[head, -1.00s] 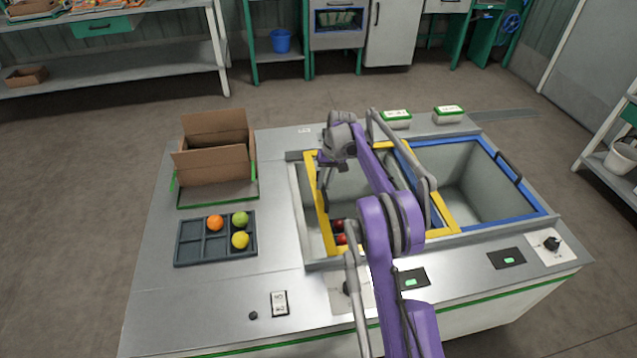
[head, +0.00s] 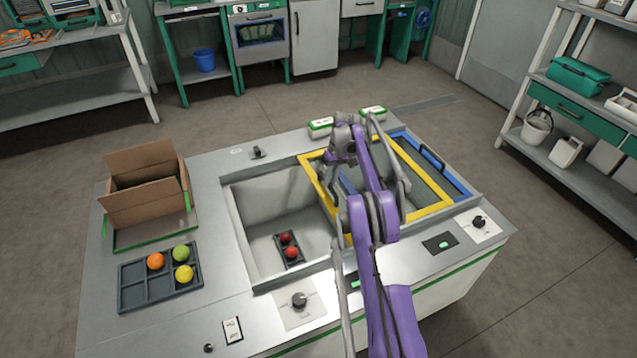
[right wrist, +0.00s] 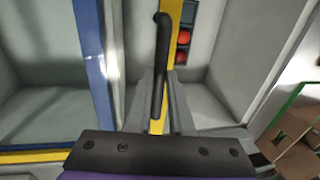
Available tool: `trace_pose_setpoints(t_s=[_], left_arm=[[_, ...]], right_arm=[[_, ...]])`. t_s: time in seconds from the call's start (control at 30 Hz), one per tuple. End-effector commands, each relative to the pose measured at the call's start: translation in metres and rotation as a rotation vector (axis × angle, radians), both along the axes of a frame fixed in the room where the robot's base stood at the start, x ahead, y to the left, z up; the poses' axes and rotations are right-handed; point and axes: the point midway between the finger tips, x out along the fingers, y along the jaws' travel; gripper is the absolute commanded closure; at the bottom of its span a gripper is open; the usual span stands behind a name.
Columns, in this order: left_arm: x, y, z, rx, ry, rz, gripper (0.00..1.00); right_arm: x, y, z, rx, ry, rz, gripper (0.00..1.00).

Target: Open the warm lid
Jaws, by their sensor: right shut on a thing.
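The yellow-framed clear lid (head: 430,214) lies mostly over the right well, overlapping the blue-framed lid (head: 457,185). The left well (head: 262,192) is largely uncovered, and a small dark tray with red tomatoes (head: 291,252) sits on its floor. My right gripper (head: 324,178) is at the lid's left edge. In the right wrist view, the right gripper (right wrist: 163,105) is shut on the black bar handle (right wrist: 161,50) along the yellow frame (right wrist: 172,70). Its exact contact is partly hidden. My left gripper is not in view.
A dark divided tray (head: 135,296) with orange, green and yellow fruit and an open cardboard box (head: 150,205) stand on the left. Knobs (head: 299,300) line the front. Two green-and-white boxes (head: 320,127) stand at the back edge.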

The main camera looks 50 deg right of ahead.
Motion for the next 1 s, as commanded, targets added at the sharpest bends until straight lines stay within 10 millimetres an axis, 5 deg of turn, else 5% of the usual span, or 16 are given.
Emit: trace_pose_setpoints(t_s=[0.47,0.5,0.63,1.0], left_arm=[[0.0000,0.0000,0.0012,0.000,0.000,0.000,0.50],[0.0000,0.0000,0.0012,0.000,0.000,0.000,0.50],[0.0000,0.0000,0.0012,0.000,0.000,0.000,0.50],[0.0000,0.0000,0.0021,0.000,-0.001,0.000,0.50]], right_arm=[[-0.0026,-0.0054,0.0004,0.000,0.000,0.001,1.00],[-0.0026,-0.0054,0.0003,0.000,0.000,0.001,0.73],[-0.0026,-0.0053,0.0003,0.000,0.000,0.001,0.50],[-0.0030,-0.0061,0.0054,0.000,0.000,0.000,0.50]])
